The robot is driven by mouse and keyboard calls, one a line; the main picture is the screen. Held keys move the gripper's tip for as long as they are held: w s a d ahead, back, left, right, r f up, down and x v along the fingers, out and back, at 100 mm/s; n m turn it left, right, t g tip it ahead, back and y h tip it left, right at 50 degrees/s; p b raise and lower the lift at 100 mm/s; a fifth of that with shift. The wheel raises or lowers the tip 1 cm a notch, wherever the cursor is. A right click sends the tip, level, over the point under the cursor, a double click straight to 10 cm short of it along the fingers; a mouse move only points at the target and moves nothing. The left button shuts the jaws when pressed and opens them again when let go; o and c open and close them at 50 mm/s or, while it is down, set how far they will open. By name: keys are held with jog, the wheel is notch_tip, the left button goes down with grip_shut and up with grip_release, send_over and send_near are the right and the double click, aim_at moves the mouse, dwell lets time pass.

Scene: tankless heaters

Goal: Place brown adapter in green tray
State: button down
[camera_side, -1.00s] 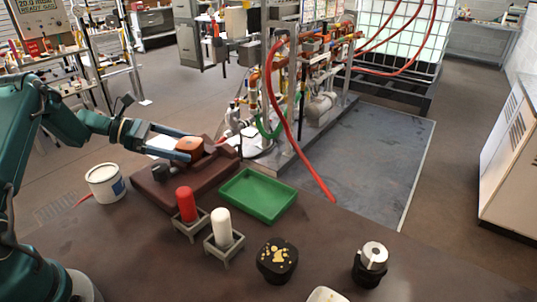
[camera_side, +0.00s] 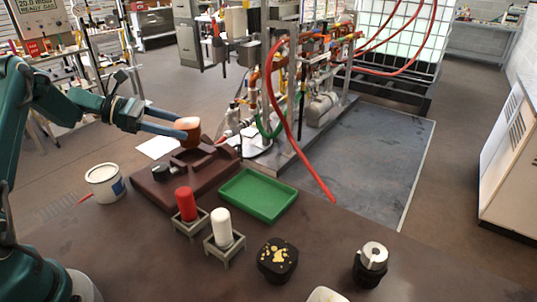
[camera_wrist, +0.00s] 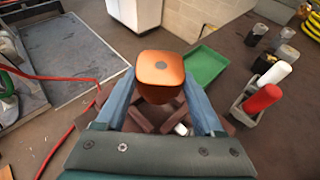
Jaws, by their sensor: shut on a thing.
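The brown adapter (camera_side: 187,131) is an orange-brown rounded block held between the fingertips of my gripper (camera_side: 182,127). In the wrist view the adapter (camera_wrist: 160,75) shows a dark round spot on its top, with my gripper's fingers (camera_wrist: 160,92) closed on both its sides. It is above the dark red-brown fixture block (camera_side: 165,192), clear of its recess. The green tray (camera_side: 277,211) lies empty on the table, to the right of the fixture; it also shows in the wrist view (camera_wrist: 205,66).
A red cylinder (camera_side: 186,202) and a white cylinder (camera_side: 222,226) stand in grey holders in front of the tray. A black pot (camera_side: 277,262) and a black-and-silver part (camera_side: 371,262) stand nearer right. A white tub (camera_side: 104,183) is at left.

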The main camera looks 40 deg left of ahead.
aim_at(178, 123)
notch_tip(178, 123, up, 4)
jog(key=shift+r, duration=0.1)
jog(key=shift+w+d, duration=0.1)
jog(key=shift+w, duration=0.1)
jog(key=w+d+f+m+g+h, duration=0.1)
jog(key=d+f+m+g, duration=0.1)
jog(key=d, duration=0.7)
jog(key=w+d+f+m+g+h, duration=0.1)
jog(key=d+f+m+g+h, duration=0.1)
jog(key=d, duration=0.7)
jog(key=shift+w+d+f, duration=0.1)
jog(key=shift+f, duration=3.4)
jog(key=shift+f, duration=0.6)
